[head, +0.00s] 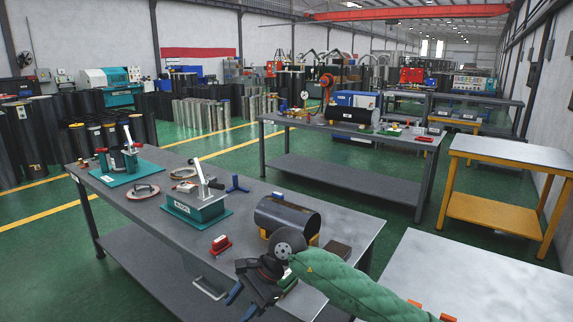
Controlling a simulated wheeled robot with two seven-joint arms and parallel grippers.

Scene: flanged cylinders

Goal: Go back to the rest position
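My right arm, in a green sleeve, comes in from the lower right of the head view. My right gripper (242,303) is black with two blue fingertips, which are spread apart with nothing between them. It is over the front edge of the near grey table (345,222), to the lower left of a dark cylinder (287,216). The cylinder lies on its side and is apart from the fingertips. A round grey disc (287,241) shows in front of it; I cannot tell whether it belongs to my wrist. My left gripper is not in view.
The near table also holds a red block (221,244), a teal press (195,208), another teal fixture (124,165) and a blue stand (237,184). A bare table (480,270) is at lower right. A yellow table (510,153) stands behind it. Green floor lies between the tables.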

